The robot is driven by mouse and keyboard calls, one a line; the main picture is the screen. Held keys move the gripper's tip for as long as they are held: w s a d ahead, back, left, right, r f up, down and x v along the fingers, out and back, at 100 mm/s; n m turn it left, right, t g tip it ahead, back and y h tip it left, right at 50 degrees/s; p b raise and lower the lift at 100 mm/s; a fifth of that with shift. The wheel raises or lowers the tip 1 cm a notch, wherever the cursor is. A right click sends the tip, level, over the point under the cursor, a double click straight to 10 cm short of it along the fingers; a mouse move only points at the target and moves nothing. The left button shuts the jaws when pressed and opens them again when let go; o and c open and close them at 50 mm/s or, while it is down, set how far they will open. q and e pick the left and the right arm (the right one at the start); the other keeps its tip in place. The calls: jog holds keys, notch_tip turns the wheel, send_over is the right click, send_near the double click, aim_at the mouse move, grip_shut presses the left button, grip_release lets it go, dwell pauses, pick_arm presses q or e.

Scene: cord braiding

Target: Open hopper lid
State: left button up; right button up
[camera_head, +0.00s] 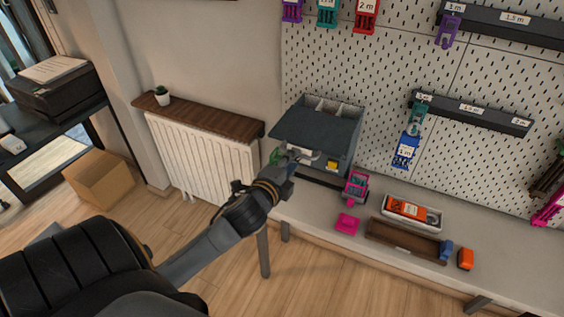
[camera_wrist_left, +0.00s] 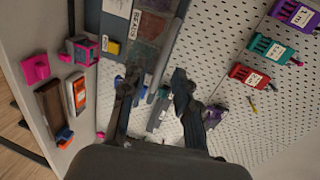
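The hopper (camera_head: 345,165) is a dark grey box on the bench against the pegboard. Its lid (camera_head: 315,131) is a dark slanted panel, and several open compartments (camera_head: 338,105) show behind its upper edge. In the left wrist view bead compartments (camera_wrist_left: 146,40) show beside a "BEADS" label, with a grey edge, perhaps the lid, running along them. My left gripper (camera_head: 292,160) is just below the lid's front edge. In the left wrist view its fingers (camera_wrist_left: 155,85) are spread apart, with a grey strip visible between them; contact cannot be told. My right gripper is out of view.
A pink and teal device (camera_head: 356,186), a pink block (camera_head: 347,223), a tray with an orange item (camera_head: 407,210) and a brown tray (camera_head: 404,241) lie on the bench to the right. A radiator (camera_head: 200,158) stands left. Pegboard racks hang behind.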

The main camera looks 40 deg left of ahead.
pick_arm(q)
jog(key=v, duration=0.7)
dwell(0.3)
jog(key=s+f+n+g+h+b, duration=0.1)
jog(key=s+f+n+g, duration=0.2)
jog(key=f, duration=1.5)
jog(key=s+f+n+g+h+b, duration=0.1)
jog(key=s+f+n+g, duration=0.25)
jog(key=f, duration=1.45)
jog(key=s+d+f+n+g+b, duration=0.1)
jog(key=s+d+f+g, duration=0.1)
jog(key=s+f, duration=0.45)
jog(key=s+d+f+n+g, duration=0.15)
jog(key=s+f, duration=0.25)
jog(key=f, duration=0.5)
jog(key=s+d+f+n+g+h, duration=0.1)
jog(key=s+d+f+n+g, duration=0.1)
jog(key=s+f, duration=0.3)
jog(key=s+d+f+n+g+b, duration=0.1)
jog(key=s+d+f, duration=0.3)
jog(key=s, duration=1)
notch_tip(320, 180, down, 2)
jog(key=shift+s+d+f+n+g+h, duration=0.15)
jog(key=shift+s+n+g+h, duration=0.1)
jog(key=shift+n+g+h, duration=0.25)
